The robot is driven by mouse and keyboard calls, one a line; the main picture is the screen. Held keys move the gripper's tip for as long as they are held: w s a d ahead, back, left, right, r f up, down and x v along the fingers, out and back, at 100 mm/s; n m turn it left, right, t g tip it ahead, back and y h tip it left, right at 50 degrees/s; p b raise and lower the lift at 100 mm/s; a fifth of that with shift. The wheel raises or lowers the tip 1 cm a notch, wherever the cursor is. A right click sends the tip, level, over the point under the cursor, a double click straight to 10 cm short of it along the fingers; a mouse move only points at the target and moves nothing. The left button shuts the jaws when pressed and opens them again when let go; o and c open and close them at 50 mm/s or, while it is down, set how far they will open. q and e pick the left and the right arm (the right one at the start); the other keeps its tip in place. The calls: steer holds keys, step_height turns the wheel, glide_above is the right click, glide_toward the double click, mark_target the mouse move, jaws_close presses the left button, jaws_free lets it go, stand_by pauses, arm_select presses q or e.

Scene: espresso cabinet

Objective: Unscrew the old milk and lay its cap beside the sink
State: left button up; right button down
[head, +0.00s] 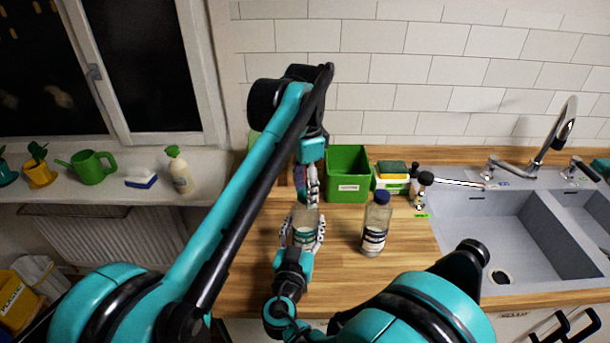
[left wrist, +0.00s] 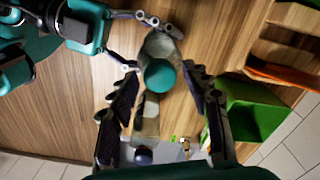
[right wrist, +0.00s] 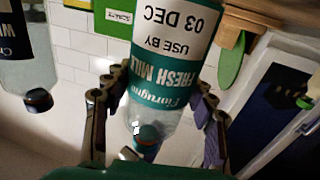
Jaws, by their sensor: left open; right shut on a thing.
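The milk bottle (head: 305,218) stands upright on the wooden counter; in the right wrist view its label (right wrist: 170,60) reads "FRESH MILK", "USE BY 03 DEC". My right gripper (head: 303,235) is shut around its body. Its teal cap (left wrist: 160,75) shows from above in the left wrist view and appears on the bottle. My left gripper (head: 308,192) points down from above, open, with its fingers on either side of the cap in the left wrist view. I cannot tell whether they touch it. The grey sink (head: 450,235) is at the right.
A second bottle (head: 376,228) with a dark blue cap stands close to the right of the milk. A green bin (head: 348,172), a sponge holder (head: 391,178) and a brush (head: 424,188) stand behind. Bare counter (head: 405,265) lies between the second bottle and the sink.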

arm_select(q)
steer(key=shift+f, duration=0.45)
jaws_close()
steer(key=n, duration=0.6)
steer(key=shift+n, duration=0.4)
stand_by(0.4)
steer(key=shift+o, duration=0.4)
jaws_free()
steer(key=shift+r, duration=0.1)
